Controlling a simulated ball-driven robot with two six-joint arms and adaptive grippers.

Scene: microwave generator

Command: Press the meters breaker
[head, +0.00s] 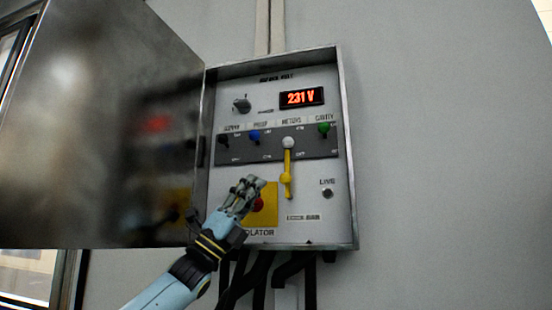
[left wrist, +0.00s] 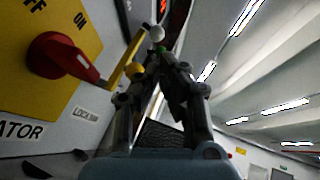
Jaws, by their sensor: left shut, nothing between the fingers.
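The meters breaker has a white ball knob (head: 288,142) under the label METERS on the dark breaker strip. A yellow bar (head: 287,165) with a yellow ball partway down hangs below the knob. In the left wrist view the white knob (left wrist: 156,33) and the yellow ball (left wrist: 135,69) show just beyond my fingertips. My left gripper (head: 254,182) is shut and empty, in front of the panel, below and left of the knob. In the head view it partly covers the yellow isolator plate. It appears apart from the knob. My right gripper is not in view.
Other breakers have black (head: 223,139), blue (head: 254,136) and green (head: 324,127) knobs. The red isolator handle (left wrist: 62,58) is close to my left gripper. A display (head: 301,97) reads 231 V. The open metal door (head: 100,120) stands at left.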

